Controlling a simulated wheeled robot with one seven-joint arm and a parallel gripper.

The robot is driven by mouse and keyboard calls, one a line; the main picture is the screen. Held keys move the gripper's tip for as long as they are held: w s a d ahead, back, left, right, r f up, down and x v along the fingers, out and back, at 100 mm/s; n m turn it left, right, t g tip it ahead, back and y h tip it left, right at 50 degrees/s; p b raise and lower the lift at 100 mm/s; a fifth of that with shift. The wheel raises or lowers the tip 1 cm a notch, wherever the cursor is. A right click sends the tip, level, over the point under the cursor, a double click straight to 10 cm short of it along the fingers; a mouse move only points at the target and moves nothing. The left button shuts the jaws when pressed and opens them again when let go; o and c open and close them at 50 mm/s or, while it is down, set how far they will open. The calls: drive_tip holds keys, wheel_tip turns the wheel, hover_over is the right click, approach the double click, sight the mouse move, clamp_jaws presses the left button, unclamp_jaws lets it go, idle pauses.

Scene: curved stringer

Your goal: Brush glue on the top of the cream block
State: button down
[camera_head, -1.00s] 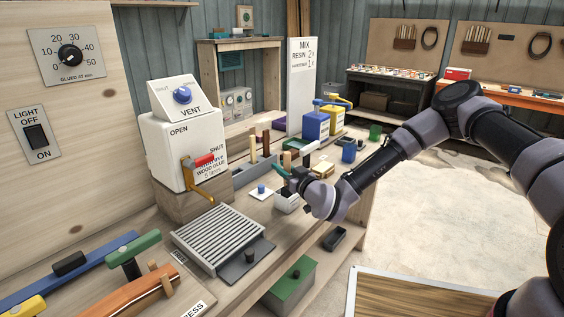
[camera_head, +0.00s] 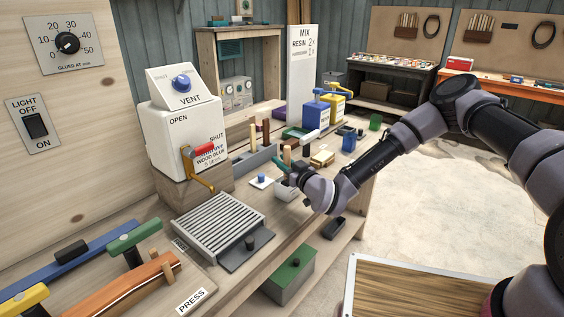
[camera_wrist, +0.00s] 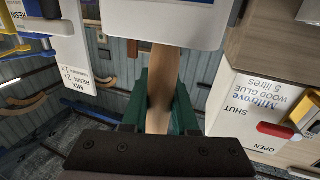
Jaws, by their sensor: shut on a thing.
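My gripper (camera_head: 284,168) is shut on a slim wooden handle (camera_wrist: 163,85), held between its green fingers in the wrist view. I take it to be the brush; its bristles are not clear to see. I cannot tell whether the brush end is inside the pot. In the wrist view a white lettered surface lies across the end of the handle. A small pale block (camera_head: 322,158) lies behind and right of the gripper; I cannot tell if it is the cream block.
A white glue dispenser (camera_head: 183,135) with a red-handled lever stands left. A slatted rack (camera_head: 218,222) and a white tile with a blue knob (camera_head: 261,181) are nearby. Blue (camera_head: 315,117) and yellow (camera_head: 334,105) containers stand behind. Open floor (camera_head: 440,205) lies right.

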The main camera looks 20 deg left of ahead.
drive_tip(key=shift+f, duration=0.55)
idle(0.8)
wheel_tip(320, 180, up, 11)
idle(1.2)
idle(0.4)
